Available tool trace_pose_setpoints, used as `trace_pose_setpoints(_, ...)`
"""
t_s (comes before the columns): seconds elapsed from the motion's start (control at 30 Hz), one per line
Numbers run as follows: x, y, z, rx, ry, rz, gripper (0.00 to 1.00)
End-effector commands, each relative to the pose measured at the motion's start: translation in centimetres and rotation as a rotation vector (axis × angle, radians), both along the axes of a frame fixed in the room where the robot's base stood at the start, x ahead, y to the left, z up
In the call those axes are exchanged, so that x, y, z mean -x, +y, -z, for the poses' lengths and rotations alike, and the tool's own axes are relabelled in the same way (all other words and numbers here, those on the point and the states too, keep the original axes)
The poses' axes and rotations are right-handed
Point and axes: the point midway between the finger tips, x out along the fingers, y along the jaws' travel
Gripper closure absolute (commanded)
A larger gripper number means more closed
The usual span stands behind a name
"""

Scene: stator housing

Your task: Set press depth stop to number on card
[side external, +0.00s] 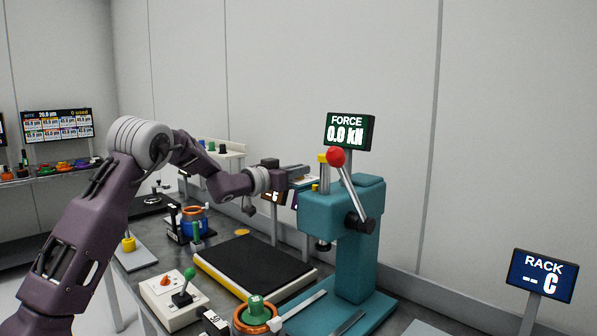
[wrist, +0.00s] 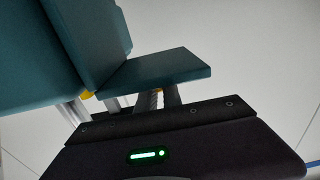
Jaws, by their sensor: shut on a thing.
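The teal press (side external: 355,235) stands at the right of the bench, with a red-knobbed lever (side external: 347,185) on its side. A yellow-topped upright post (side external: 323,172), which looks like the depth stop, is at the left of the press head. My gripper (side external: 303,181) is level beside this post, its fingers reaching the press head. It is shut on what appears to be the depth stop; the grip itself is mostly hidden. The depth number is not readable.
The force display (side external: 347,131) above the press reads 0.0 kN. A black mat (side external: 250,262), a joystick box (side external: 178,300) and a copper-ringed part (side external: 256,315) lie below my arm. A RACK sign (side external: 542,275) stands right.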

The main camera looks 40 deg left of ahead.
Motion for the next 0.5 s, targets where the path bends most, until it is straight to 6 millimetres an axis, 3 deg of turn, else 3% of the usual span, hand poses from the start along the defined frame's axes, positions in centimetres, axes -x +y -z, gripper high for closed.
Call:
trace_pose_setpoints(0.33,0.03,-0.01,0.05,0.000,0.002,0.017,1.00)
trace_pose_setpoints(0.37,0.03,-0.01,0.04,0.000,0.002,0.017,0.84)
trace_pose_setpoints(0.4,0.03,-0.01,0.04,-0.001,0.002,0.017,0.76)
trace_pose_setpoints(0.43,0.03,-0.01,0.04,-0.001,0.002,0.017,0.70)
trace_pose_setpoints(0.5,0.02,-0.02,0.03,-0.001,0.001,0.017,0.68)
